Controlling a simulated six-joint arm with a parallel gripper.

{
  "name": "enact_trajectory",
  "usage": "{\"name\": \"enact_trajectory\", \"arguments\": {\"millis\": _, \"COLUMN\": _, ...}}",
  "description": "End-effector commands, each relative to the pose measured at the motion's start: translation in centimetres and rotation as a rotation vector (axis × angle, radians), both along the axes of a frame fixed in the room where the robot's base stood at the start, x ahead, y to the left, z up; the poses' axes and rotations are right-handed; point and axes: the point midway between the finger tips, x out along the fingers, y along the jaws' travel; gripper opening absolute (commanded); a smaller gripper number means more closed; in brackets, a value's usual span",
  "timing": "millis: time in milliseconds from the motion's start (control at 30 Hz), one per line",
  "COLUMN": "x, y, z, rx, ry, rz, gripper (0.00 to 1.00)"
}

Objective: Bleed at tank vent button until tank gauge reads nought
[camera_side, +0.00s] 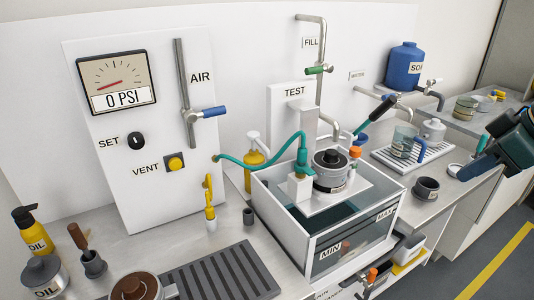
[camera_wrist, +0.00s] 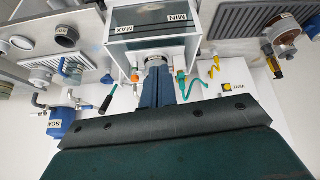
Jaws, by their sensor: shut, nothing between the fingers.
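The gauge (camera_side: 117,82) on the white panel has a red needle at the low left end of its dial, and its display reads 0 PSI. The yellow VENT button (camera_side: 175,163) sits in a dark square mount below it; it also shows in the wrist view (camera_wrist: 227,87). Nothing touches the button. My gripper (camera_wrist: 157,68) is shut and empty, its dark fingers pointing toward the bench. In the side view part of my arm shows at the right edge, far from the panel and button.
The blue-handled AIR valve (camera_side: 208,112) and black SET knob (camera_side: 136,141) are near the button. A slotted grey mat (camera_side: 222,273) lies in front.

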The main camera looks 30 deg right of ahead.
Motion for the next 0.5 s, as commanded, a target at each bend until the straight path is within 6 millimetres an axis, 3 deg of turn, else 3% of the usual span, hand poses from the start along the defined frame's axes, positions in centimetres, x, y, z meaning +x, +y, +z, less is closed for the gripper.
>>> {"name": "enact_trajectory", "arguments": {"millis": 200, "x": -3.3, "y": -0.8, "z": -1.3, "rx": 0.036, "ry": 0.035, "rz": -0.107, "gripper": 0.00}}
{"name": "enact_trajectory", "arguments": {"millis": 500, "x": -3.8, "y": -0.9, "z": -1.6, "rx": 0.043, "ry": 0.043, "rz": -0.128, "gripper": 0.00}}
